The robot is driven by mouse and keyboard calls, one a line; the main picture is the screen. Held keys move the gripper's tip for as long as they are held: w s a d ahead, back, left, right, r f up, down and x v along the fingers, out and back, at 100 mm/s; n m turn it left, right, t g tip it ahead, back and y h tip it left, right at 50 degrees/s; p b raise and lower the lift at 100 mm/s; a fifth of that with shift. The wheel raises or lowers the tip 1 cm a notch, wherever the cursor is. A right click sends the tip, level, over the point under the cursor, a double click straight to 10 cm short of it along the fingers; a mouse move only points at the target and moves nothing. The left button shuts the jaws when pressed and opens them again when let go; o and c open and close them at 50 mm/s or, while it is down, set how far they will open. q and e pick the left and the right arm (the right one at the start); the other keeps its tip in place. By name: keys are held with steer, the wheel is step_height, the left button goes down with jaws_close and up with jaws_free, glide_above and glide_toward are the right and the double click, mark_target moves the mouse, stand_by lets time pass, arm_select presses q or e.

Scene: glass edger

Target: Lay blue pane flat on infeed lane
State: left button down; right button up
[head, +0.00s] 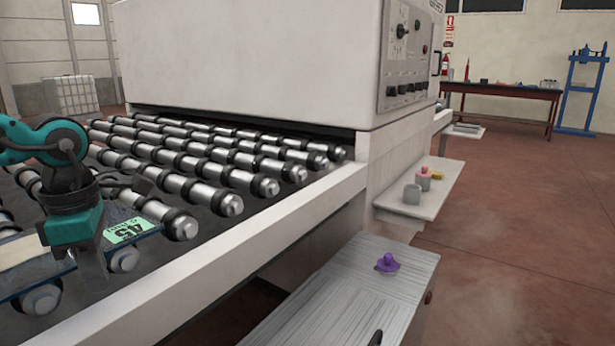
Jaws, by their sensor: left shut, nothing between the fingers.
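The blue pane (62,268) is a thin, see-through sheet with a dark blue edge at the lower left of the head view. It bears a green label (130,231) marked 45. It lies over the nearest rollers of the infeed lane (205,195), looking about level; roller ends show below its edge. Whether it touches every roller I cannot tell, and its left part is cut off by the frame. My left gripper (95,268), teal with grey fingers, points down at the pane beside the label, shut and empty. My right gripper is out of view.
The white edger housing (245,60) stands behind the rollers, with a control panel (405,50). A pale side rail (225,265) borders the lane. A grey bench (340,290) holds a purple object (387,263). A shelf (440,190) holds a grey cup (412,194). Floor at right is clear.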

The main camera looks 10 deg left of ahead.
arm_select(q)
step_height(320, 180, up, 8)
steer(key=p, duration=0.5)
stand_by(0.5)
